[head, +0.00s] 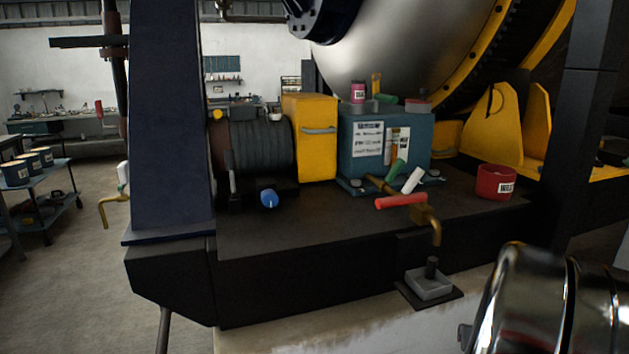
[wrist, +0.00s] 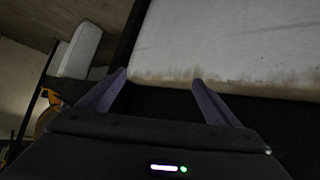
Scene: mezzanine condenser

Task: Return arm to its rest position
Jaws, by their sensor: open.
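My gripper (wrist: 158,77) shows in the wrist view with its two purple-grey fingers spread apart. Nothing is between the fingers. Beyond the fingertips are a black edge and a pale, stained surface (wrist: 225,45). In the head view a shiny rounded metal part (head: 535,305) fills the lower right corner. The fingers do not show in the head view.
A grey tray (head: 430,286) sits below the spout. Floor at left (head: 75,270) is open.

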